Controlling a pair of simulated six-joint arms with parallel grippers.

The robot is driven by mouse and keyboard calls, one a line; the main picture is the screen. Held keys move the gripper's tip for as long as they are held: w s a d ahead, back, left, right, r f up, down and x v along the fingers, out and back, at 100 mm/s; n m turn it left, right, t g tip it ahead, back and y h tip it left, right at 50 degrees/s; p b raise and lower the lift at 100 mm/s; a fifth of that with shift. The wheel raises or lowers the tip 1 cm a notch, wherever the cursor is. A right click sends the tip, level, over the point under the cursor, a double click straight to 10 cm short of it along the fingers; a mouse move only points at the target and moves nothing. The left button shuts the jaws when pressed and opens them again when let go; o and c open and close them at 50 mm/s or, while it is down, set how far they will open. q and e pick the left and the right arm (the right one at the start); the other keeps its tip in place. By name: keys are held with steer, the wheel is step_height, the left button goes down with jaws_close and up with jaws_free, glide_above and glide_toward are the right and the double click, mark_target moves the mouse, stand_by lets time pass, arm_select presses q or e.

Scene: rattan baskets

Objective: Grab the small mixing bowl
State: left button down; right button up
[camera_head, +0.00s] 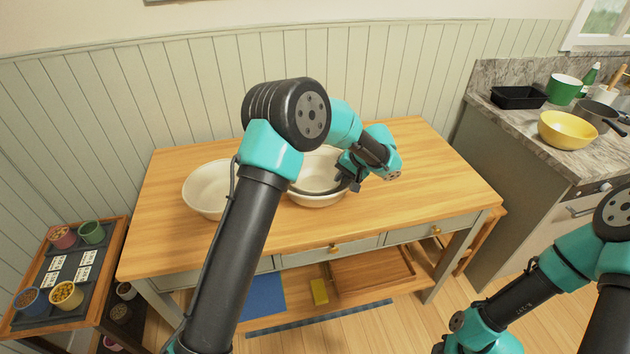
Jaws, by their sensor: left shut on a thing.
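Two cream-white bowls stand on the wooden table. The one in the middle, which looks like the small mixing bowl (317,173), is partly covered on its left by my left arm. The other white bowl (204,188) stands to its left and is also partly behind the arm. My left gripper (347,183) is at the right rim of the middle bowl and is shut on it. The bowl looks upright and on or very near the tabletop; I cannot tell which. My right arm shows at the lower right, but its gripper is out of view.
The wooden table (430,174) is clear to the right of the bowl. A stone counter at the right holds a yellow bowl (567,130), a black tray (518,97), a green pot (563,89) and a pan. A low stand (97,292) with several small cups is at left.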

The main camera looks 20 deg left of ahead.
arm_select(q)
steer(key=shift+r, duration=0.15)
step_height(320, 180, up, 10)
stand_by(0.7)
stand_by(0.5)
